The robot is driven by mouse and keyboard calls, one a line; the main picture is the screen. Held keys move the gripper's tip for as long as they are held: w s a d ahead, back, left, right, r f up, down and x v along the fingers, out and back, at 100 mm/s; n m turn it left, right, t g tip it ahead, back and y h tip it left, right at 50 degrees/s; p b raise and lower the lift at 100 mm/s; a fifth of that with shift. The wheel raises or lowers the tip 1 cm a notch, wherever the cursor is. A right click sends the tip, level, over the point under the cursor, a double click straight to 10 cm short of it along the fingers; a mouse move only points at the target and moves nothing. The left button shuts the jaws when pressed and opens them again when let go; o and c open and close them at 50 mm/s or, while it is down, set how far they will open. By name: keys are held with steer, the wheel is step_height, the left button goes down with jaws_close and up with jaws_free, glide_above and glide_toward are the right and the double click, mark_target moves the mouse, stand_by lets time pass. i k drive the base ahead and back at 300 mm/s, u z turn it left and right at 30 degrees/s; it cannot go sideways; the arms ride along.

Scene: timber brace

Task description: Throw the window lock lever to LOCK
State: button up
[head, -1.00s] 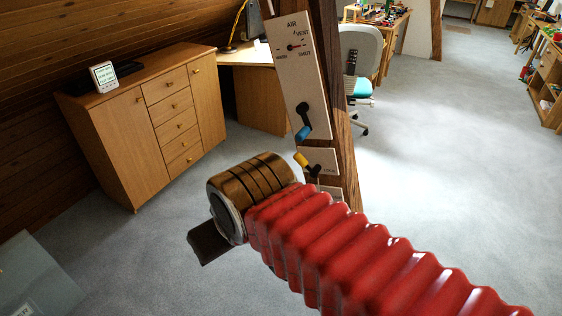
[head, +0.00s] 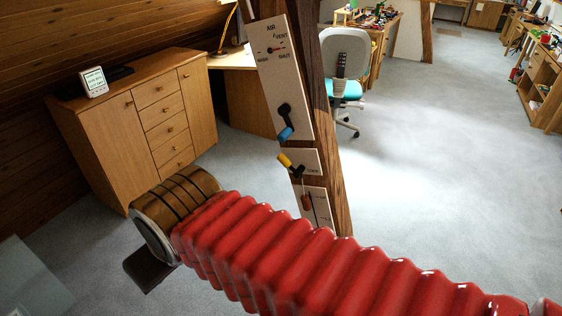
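A timber post (head: 328,150) carries several pale plates. A small middle plate (head: 308,157) holds a lever with a yellow grip (head: 285,160), which points up and left from its dark pivot. Small lettering beside it is too blurred to read for sure, so I cannot tell if it is the window lock lever. My gripper (head: 147,271) is at the lower left, apart from the post. Only a dark flat part shows beyond the bronze and silver wrist; I cannot tell whether it is open or shut.
Above, a large plate marked AIR (head: 281,80) has a dial and a blue-gripped lever (head: 286,124). Below, another plate (head: 318,207) has a reddish-brown handle (head: 306,202). A wooden cabinet (head: 130,120) stands left, a chair (head: 345,75) behind. Floor right of the post is clear.

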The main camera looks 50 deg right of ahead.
mark_target(286, 162)
steer(key=u, duration=0.05)
steer(key=k, duration=0.95)
steer(key=z, duration=0.4)
steer(key=i, duration=1)
steer(key=z, duration=0.05)
